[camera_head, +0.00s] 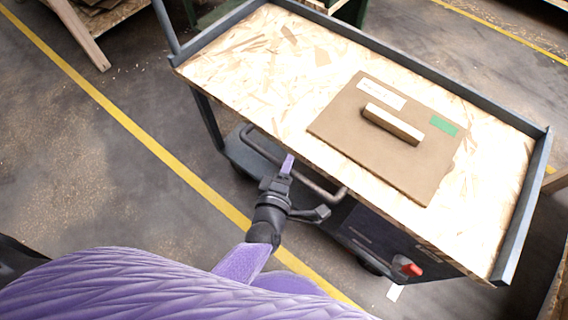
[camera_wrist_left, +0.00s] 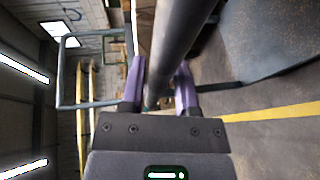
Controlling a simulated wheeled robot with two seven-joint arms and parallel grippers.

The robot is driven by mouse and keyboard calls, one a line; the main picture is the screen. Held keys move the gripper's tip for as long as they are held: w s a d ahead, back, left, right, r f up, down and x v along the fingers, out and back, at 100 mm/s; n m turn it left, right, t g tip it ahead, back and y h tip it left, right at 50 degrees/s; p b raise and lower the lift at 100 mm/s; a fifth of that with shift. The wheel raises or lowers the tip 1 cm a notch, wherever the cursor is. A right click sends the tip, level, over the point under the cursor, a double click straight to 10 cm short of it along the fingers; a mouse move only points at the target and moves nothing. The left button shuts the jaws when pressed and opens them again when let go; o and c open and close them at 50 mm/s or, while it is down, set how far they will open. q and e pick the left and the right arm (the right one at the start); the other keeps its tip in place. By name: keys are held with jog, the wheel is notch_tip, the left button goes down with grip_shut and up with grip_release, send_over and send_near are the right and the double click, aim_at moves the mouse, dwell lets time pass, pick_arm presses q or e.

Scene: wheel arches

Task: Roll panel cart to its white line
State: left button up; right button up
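The panel cart (camera_head: 262,50) has a chipboard top in a grey rim, with a dark lower body and a bar handle (camera_head: 322,191) along its near side. My left gripper (camera_head: 287,168) is at this handle. In the left wrist view the dark bar (camera_wrist_left: 176,45) runs between the two purple fingers (camera_wrist_left: 161,85), which appear closed against it on both sides. A short white strip (camera_head: 395,292) shows on the floor beside the cart's near right corner; the cart may hide more of it. My right gripper is not in view.
A brown panel (camera_head: 345,125) with a wooden block (camera_head: 392,124) lies on the cart top. A yellow floor line (camera_head: 150,140) runs diagonally along the cart's near side. A wooden frame (camera_head: 82,35) stands at upper left, and wooden edges (camera_head: 557,180) at right. The floor at left is clear.

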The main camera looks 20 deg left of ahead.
pick_arm(q)
jog(key=shift+o, duration=1)
jog(key=shift+s+r, duration=0.15)
jog(key=shift+s, duration=0.1)
jog(key=s+r+p, duration=0.1)
jog(key=s+p, duration=0.2)
jog(key=s, duration=0.6)
jog(key=shift+s+r, duration=0.15)
jog(key=shift+r, duration=0.15)
